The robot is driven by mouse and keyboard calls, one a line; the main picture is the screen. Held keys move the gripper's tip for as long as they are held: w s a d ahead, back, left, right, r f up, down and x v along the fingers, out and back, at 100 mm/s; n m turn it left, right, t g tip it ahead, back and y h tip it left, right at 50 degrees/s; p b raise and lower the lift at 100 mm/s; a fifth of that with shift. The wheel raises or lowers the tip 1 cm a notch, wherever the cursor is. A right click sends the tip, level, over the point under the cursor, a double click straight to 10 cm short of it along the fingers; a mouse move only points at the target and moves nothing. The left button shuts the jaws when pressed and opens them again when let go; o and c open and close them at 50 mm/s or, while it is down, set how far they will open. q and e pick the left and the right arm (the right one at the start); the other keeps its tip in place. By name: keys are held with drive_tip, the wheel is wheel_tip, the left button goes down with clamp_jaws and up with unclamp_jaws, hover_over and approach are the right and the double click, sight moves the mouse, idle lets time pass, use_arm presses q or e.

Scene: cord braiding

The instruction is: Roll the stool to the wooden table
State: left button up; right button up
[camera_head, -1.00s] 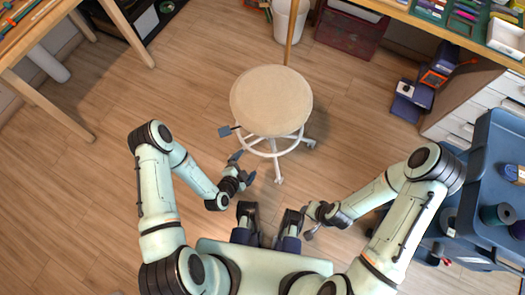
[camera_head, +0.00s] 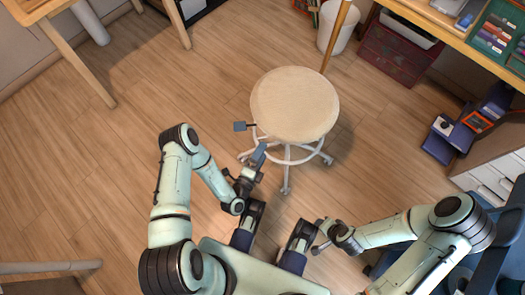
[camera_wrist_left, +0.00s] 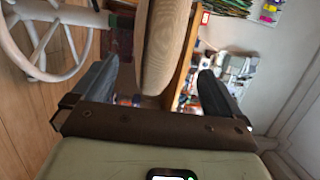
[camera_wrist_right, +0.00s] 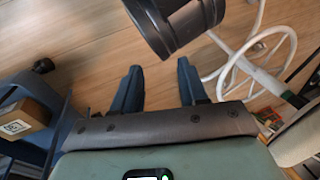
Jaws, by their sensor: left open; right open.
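The stool (camera_head: 295,104) has a round beige seat, a white ring and white legs on casters; it stands upright on the floor ahead of me. A wooden table (camera_head: 36,8) shows partly at the upper left, with pale legs. My left gripper (camera_head: 252,168) is open at the stool's near left side. In the left wrist view the seat's edge (camera_wrist_left: 165,40) shows between and beyond its fingers; contact cannot be told. My right gripper (camera_head: 320,240) is open, low and apart from the stool. In the right wrist view its fingers (camera_wrist_right: 158,80) are empty.
A white bin (camera_head: 336,28) and a dark red crate (camera_head: 396,52) stand behind the stool. A wooden desk (camera_head: 437,22) is at the upper right, with blue items (camera_head: 445,140) beside it. Clear floor lies left of the stool.

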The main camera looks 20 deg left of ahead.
sight(272, 135)
use_arm(q)
drive_tip(key=w, duration=0.3)
drive_tip(key=w+b, duration=0.1)
drive_tip(key=w, duration=0.2)
drive_tip(key=w+b, duration=0.1)
drive_tip(key=w, duration=0.2)
drive_tip(key=shift+w+d+f, duration=0.1)
drive_tip(key=shift+d, duration=0.3)
drive_tip(key=shift+w+d+b, duration=0.15)
drive_tip(key=shift+w+b, duration=0.4)
drive_tip(key=shift+w, duration=0.7)
drive_tip(key=shift+w+d, duration=0.1)
drive_tip(key=shift+w, duration=0.7)
use_arm(e)
drive_tip(key=shift+h, duration=0.3)
drive_tip(key=f, duration=0.1)
drive_tip(key=w+d+f, duration=0.1)
drive_tip(key=f, duration=0.1)
drive_tip(key=d+f, duration=0.1)
drive_tip(key=shift+w+d+f, duration=0.15)
drive_tip(key=shift+w+f, duration=0.05)
drive_tip(key=shift+f, duration=0.15)
use_arm(q)
drive_tip(key=c, duration=1.8)
clamp_jaws()
